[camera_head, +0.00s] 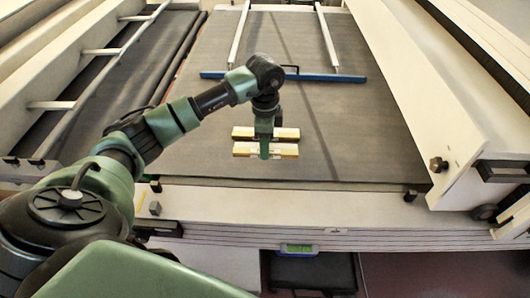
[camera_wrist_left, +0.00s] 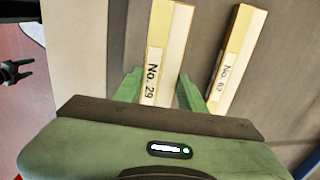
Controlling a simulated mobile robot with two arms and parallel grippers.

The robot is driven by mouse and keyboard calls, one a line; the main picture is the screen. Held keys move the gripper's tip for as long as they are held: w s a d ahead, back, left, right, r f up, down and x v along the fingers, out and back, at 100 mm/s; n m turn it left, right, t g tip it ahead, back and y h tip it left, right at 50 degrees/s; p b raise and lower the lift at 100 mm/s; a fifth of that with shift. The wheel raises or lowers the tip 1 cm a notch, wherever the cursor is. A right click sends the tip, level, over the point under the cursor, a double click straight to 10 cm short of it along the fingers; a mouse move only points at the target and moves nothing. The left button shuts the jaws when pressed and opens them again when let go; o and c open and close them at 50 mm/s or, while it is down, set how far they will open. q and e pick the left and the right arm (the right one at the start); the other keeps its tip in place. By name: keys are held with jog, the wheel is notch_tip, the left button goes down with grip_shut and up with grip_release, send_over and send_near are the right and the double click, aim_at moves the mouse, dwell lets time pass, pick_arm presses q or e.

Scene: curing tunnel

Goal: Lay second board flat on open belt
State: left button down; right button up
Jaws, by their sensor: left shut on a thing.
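My left gripper (camera_head: 264,154) reaches over the belt (camera_head: 345,130) and is shut on the nearer board (camera_head: 245,150), a pale yellow bar. In the left wrist view this board (camera_wrist_left: 163,45) reads "No. 29" and lies between the two green fingers (camera_wrist_left: 158,92). A second, similar board (camera_head: 289,133) lies just beyond it, roughly parallel and with a narrow gap. In the left wrist view this other board (camera_wrist_left: 236,60) has a partly legible number. The held board looks level; I cannot tell whether it touches the belt.
A blue crossbar (camera_head: 325,77) with two pale rods spans the belt behind the boards. A white beam (camera_head: 440,110) borders the belt on the right, a white front frame (camera_head: 300,199) at the near edge. Belt right of the boards is clear.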

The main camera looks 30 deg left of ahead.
aim_at(265, 163)
pick_arm(q)
jog(key=shift+f, duration=0.35)
notch_tip(265, 163, down, 4)
jog(key=shift+r+p, duration=0.25)
jog(key=shift+p, duration=0.25)
jog(key=shift+f, duration=0.35)
jog(key=c, duration=0.8)
grip_release()
jog(key=shift+c, duration=0.2)
pick_arm(e)
jog(key=shift+s+d+r, duration=0.2)
jog(key=shift+s+r, duration=0.2)
jog(key=shift+s, duration=0.1)
pick_arm(q)
notch_tip(265, 163, up, 11)
jog(key=b, duration=0.3)
jog(key=shift+r, duration=0.7)
pick_arm(e)
jog(key=shift+w+f, duration=0.15)
jog(key=shift+f, duration=1.45)
